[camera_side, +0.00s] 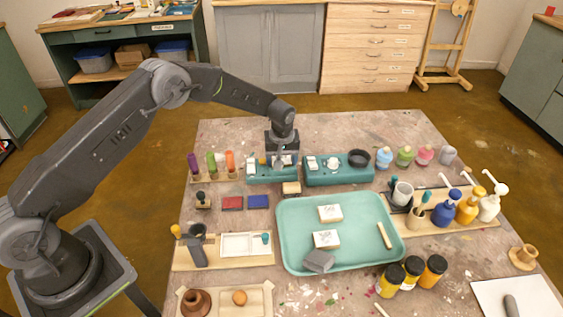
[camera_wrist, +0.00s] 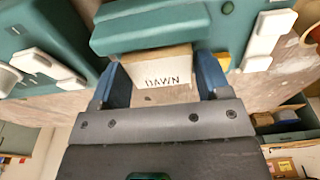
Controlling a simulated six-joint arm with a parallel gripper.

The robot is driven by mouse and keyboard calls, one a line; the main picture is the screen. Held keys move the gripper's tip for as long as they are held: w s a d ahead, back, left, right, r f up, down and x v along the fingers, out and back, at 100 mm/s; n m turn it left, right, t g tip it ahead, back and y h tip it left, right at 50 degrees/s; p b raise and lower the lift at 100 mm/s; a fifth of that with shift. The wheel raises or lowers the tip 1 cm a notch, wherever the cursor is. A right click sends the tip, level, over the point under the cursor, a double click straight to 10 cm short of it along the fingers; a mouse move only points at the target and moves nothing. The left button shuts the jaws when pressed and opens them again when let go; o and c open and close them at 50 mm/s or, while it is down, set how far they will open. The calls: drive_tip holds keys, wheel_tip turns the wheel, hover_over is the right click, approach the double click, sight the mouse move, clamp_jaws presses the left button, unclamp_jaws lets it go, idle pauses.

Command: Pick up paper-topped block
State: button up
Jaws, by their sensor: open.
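A small wooden block with a paper top reading "DAWN" (camera_wrist: 163,76) shows in the wrist view, between the two blue fingers of my gripper (camera_wrist: 162,64). The fingers are apart, with a gap visible on each side of the block. In the side view my gripper (camera_side: 281,160) is over the left teal holder, just behind a small block (camera_side: 291,188) at the holder's front edge. Two more paper-topped blocks, one farther back (camera_side: 330,213) and one nearer (camera_side: 326,239), lie on the teal tray (camera_side: 290,217).
The left teal holder (camera_side: 262,176) and right teal holder (camera_side: 340,178) carry small items close by my gripper. Red (camera_side: 232,203) and blue (camera_side: 258,201) pads lie to the left. Pump bottles (camera_side: 467,208) stand right. A grey piece (camera_side: 318,261) lies on the tray.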

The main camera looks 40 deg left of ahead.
drive_tip(key=c, duration=0.6)
drive_tip(key=shift+c, duration=0.2)
